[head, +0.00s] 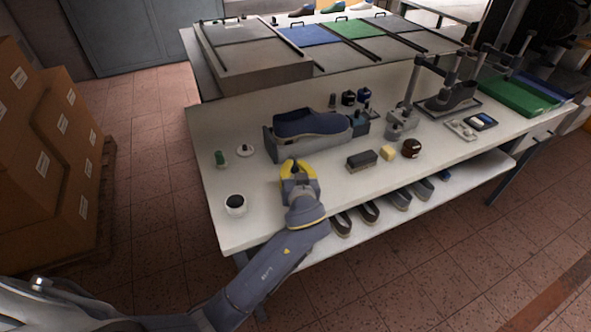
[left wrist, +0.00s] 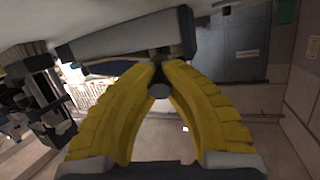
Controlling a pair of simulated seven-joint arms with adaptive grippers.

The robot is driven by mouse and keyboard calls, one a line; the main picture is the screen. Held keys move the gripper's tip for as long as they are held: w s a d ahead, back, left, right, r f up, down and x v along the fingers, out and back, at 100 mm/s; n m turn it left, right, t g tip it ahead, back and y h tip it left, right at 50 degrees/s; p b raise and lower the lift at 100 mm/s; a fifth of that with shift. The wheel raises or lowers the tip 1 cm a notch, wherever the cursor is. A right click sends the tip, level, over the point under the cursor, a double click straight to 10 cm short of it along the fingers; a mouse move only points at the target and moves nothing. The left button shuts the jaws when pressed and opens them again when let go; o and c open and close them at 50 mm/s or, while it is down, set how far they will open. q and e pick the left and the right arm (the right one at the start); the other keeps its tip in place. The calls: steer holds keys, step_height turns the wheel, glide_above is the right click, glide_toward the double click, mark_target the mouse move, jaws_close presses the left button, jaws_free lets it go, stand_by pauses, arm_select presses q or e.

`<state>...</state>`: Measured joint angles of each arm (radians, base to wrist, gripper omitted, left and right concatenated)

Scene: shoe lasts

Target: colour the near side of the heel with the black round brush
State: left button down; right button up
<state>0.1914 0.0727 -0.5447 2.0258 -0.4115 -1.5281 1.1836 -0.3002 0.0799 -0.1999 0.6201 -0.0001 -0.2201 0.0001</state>
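A dark blue shoe (head: 310,123) lies lengthwise in a grey cradle (head: 290,150) on the white table. In the left wrist view a grey block, apparently the cradle (left wrist: 120,38), is beyond the fingertips. I cannot tell which end of the shoe is the heel. My left gripper (head: 294,165) is just in front of the cradle. Its yellow fingers close together at the tips around a small dark round-ended piece, apparently the black round brush (left wrist: 159,90). Most of the brush is hidden, and I cannot tell whether it touches the shoe. My right gripper is out of view.
A white cup with dark contents (head: 235,204), a green bottle (head: 220,158) and a small white dish (head: 244,150) stand at left. A dark block brush (head: 361,160), yellow sponge (head: 388,152) and brown jar (head: 411,148) are right of my gripper. Dark bottles (head: 349,98) stand behind.

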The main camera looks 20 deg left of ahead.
arm_select(q)
steer(key=shift+w+a, duration=1.05)
steer(key=shift+w, duration=0.25)
steer(key=shift+w+a, duration=1.05)
steer(key=shift+w, duration=0.25)
steer(key=shift+w+a, duration=0.75)
steer(key=shift+w, duration=0.2)
steer(key=shift+d, duration=0.1)
steer(key=shift+w+d, duration=1)
steer(key=shift+d, duration=0.25)
steer(key=shift+w+d, duration=1)
steer(key=shift+d, duration=0.25)
steer(key=shift+s+a, duration=0.65)
steer(key=shift+a, duration=0.25)
steer(key=shift+s+a, duration=0.6)
steer(key=shift+a, duration=0.3)
steer(key=shift+s+a, duration=0.65)
steer(key=shift+a, duration=0.25)
